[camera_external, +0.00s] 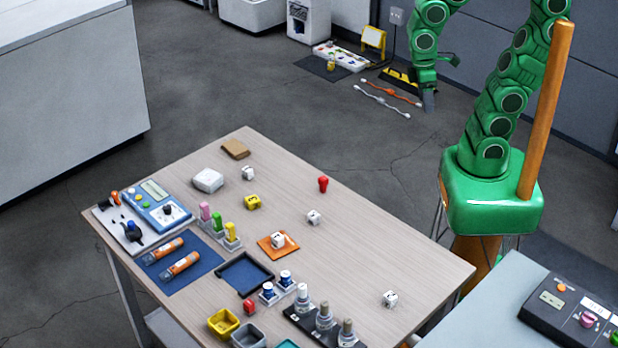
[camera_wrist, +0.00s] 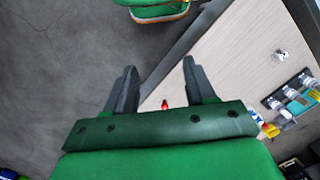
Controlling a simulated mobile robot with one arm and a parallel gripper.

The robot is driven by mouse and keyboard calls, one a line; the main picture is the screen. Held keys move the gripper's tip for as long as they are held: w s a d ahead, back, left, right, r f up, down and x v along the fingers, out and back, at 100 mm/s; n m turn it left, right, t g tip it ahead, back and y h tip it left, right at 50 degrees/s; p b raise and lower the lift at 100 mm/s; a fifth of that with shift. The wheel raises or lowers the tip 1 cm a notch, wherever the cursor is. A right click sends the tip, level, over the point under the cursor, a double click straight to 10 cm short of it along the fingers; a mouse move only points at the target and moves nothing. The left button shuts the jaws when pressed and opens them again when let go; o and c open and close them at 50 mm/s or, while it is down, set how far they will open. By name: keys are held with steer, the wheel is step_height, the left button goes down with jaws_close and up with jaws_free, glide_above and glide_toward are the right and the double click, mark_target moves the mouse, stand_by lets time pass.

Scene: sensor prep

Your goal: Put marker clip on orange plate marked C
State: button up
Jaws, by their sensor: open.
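An orange plate (camera_external: 292,250) lies flat near the middle of the table, with a small white clip-like piece (camera_external: 278,240) on it. Its letter is not legible. Similar small white pieces stand at the table's back (camera_external: 248,173), centre (camera_external: 314,217) and right (camera_external: 390,298); I cannot tell which one is the marker clip. A yellow piece (camera_external: 252,202) and a red piece (camera_external: 323,184) stand nearby. My gripper (camera_external: 429,99) hangs beyond the table's far right edge, away from these pieces. In the wrist view my gripper (camera_wrist: 159,68) is open and empty.
The table (camera_external: 370,240) has clear room on its right half. A dark tray (camera_external: 245,274), colored marker holders, bottles in a black rack (camera_external: 322,325) and a blue device (camera_external: 158,207) crowd its left and front. A grey console surface (camera_external: 500,300) stands at the lower right.

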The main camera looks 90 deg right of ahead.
steer(key=shift+s+d+m, duration=0.15)
steer(key=shift+s+d, duration=0.05)
steer(key=shift+s, duration=0.7)
steer(key=shift+s+d+m, duration=0.15)
steer(key=shift+s+d, duration=0.05)
steer(key=shift+s, duration=0.7)
